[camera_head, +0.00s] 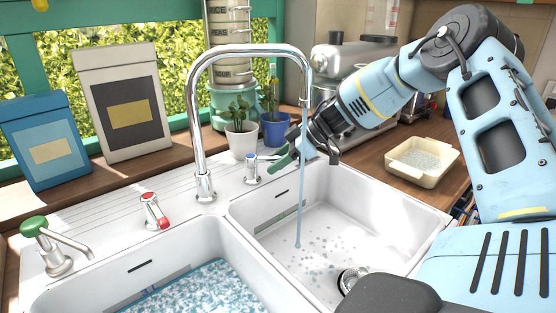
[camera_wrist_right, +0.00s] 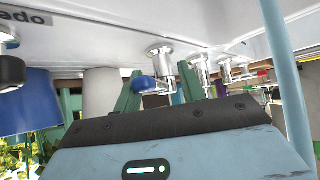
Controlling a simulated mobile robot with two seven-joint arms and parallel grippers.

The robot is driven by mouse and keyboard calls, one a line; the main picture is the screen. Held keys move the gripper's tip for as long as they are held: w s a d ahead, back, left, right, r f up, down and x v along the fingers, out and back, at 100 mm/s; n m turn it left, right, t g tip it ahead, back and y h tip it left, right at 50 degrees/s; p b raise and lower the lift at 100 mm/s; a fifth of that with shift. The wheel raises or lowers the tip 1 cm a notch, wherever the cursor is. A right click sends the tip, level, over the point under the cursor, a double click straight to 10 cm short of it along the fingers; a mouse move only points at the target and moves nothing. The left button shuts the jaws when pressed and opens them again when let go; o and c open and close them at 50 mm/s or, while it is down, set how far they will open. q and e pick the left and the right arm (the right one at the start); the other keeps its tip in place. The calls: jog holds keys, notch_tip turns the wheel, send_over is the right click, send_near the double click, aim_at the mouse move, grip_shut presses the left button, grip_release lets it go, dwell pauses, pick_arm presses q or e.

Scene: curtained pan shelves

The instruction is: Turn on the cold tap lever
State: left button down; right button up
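The cold tap (camera_head: 252,170) stands behind the right basin, chrome with a blue-tipped lever (camera_head: 250,157). In the right wrist view the blue lever (camera_wrist_right: 146,84) shows between the green fingers, closer to the left one. My right gripper (camera_head: 287,155) reaches in from the right beside the tap; its fingers (camera_wrist_right: 160,88) are apart. Whether a finger touches the lever I cannot tell. A thin stream of water (camera_head: 301,190) falls from the tall chrome spout (camera_head: 249,48) into the right basin. My left gripper is not in view.
The red-tipped tap (camera_head: 154,211) and a green-topped dispenser (camera_head: 56,247) stand to the left. Potted plants in a white pot (camera_head: 241,142) and a blue pot (camera_head: 275,130) are close behind my right gripper. A cream tub (camera_head: 422,163) stands on the right counter.

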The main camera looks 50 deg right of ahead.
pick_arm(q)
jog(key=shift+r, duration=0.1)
pick_arm(e)
jog(key=shift+s+d+r, duration=0.1)
jog(key=shift+r, duration=0.05)
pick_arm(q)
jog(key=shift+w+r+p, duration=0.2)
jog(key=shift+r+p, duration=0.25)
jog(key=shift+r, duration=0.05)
pick_arm(e)
jog(key=shift+v, duration=0.8)
pick_arm(q)
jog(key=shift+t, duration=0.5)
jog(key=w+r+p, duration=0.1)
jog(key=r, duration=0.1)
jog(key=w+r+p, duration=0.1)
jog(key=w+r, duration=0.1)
jog(key=shift+p, duration=0.35)
pick_arm(e)
jog(key=v, duration=0.6)
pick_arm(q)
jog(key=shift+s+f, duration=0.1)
